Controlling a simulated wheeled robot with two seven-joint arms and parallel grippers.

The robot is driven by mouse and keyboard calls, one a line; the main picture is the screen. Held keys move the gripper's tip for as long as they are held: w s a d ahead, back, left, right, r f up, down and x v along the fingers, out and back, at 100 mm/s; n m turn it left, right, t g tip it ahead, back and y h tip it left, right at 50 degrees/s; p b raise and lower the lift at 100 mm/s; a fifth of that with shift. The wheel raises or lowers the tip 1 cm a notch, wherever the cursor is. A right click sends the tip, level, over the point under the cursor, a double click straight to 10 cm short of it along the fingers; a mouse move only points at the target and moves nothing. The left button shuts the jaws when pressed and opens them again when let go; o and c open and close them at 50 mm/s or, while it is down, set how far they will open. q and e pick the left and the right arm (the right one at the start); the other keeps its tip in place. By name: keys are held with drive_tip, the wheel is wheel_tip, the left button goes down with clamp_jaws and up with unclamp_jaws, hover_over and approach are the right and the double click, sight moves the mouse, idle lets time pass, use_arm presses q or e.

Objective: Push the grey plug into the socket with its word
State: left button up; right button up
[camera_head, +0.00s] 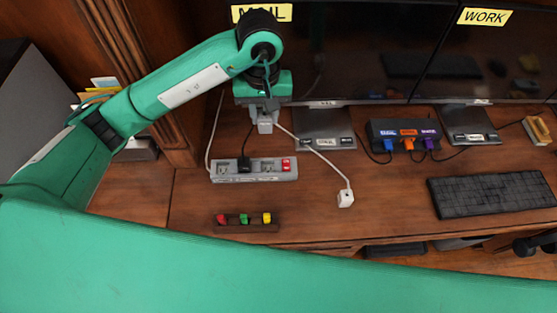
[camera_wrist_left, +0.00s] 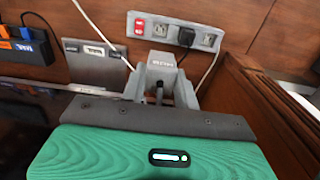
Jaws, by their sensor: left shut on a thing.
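My left gripper (camera_head: 265,118) is shut on the grey plug (camera_head: 265,126) and holds it above and behind the power strip. In the left wrist view the grey plug (camera_wrist_left: 160,66) sits between my two fingers, with small lettering I cannot read. The grey power strip (camera_head: 256,178) lies on the desk; it also shows in the left wrist view (camera_wrist_left: 158,29). A black plug (camera_head: 244,165) fills one socket, with a bare socket (camera_head: 222,170) to its left and another (camera_head: 267,168) to its right. The strip's labels are too small to read. My right gripper is not in view.
A white plug (camera_head: 346,199) on a cord lies right of the strip. A small rack (camera_head: 247,228) with coloured pieces stands in front. A hub (camera_head: 404,134), monitor stands (camera_head: 318,128) and a keyboard (camera_head: 492,193) are to the right. A wooden post (camera_head: 168,90) stands left.

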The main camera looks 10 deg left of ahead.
use_arm(q)
wheel_tip(320, 180, down, 19)
drive_tip(key=p, duration=0.4)
drive_tip(key=shift+s+f, duration=0.1)
drive_tip(key=shift+f, duration=0.1)
drive_tip(key=shift+f, duration=0.2)
drive_tip(key=o, duration=1)
drive_tip(key=shift+c, duration=0.2)
drive_tip(key=shift+r, duration=0.15)
